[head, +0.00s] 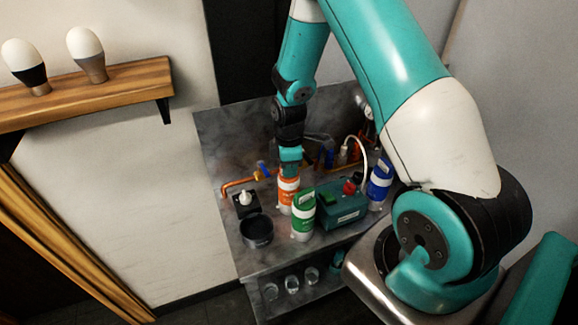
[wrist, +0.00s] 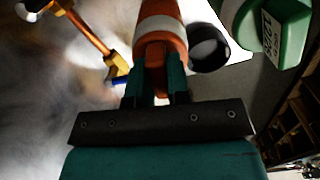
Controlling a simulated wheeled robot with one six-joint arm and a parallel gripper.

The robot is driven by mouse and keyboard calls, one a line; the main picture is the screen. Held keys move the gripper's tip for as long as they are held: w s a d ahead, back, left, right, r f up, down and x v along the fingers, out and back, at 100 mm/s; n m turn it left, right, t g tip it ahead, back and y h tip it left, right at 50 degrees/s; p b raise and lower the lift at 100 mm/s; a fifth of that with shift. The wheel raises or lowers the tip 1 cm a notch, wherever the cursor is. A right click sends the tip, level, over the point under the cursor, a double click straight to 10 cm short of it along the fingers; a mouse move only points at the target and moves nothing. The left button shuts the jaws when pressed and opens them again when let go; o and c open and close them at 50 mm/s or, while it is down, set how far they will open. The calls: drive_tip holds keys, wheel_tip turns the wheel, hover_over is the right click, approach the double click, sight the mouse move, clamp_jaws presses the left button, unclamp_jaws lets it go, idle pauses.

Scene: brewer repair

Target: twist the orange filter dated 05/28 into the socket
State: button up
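My gripper (head: 290,168) points down onto the orange filter (head: 288,190), a cylinder with a white band. In the wrist view, the two teal fingers (wrist: 158,85) sit on either side of the top of the orange filter (wrist: 160,40), closed on it. The filter looks upright; whether its foot touches the counter is unclear. Its date is not readable. A green filter (head: 303,215) stands close in front to the right; it also shows in the wrist view (wrist: 275,25) with a date label too blurred to read surely. I cannot make out the socket for certain.
A black round cup (head: 257,232) stands on the metal counter (head: 230,232), near a black block with a white knob (head: 246,203). A copper pipe (head: 238,184) with a blue valve lies left. A teal box (head: 340,208) and a blue filter (head: 380,182) stand right.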

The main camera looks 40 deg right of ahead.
drive_tip(key=shift+r, duration=0.2)
clamp_jaws()
drive_tip(key=shift+r+p, duration=1.9)
drive_tip(key=shift+r, duration=0.45)
drive_tip(key=s+a+r+n+b, duration=0.1)
drive_tip(key=a+r, duration=0.2)
drive_tip(key=a, duration=0.4)
drive_tip(key=s+a+r+n+b, duration=0.1)
drive_tip(key=a+r+n+b, duration=0.1)
drive_tip(key=a+r, duration=0.3)
wheel_tip(320, 180, down, 11)
drive_tip(key=a+b, duration=0.1)
drive_tip(key=b, duration=0.6)
drive_tip(key=shift+f, duration=0.4)
drive_tip(key=shift+r, duration=0.1)
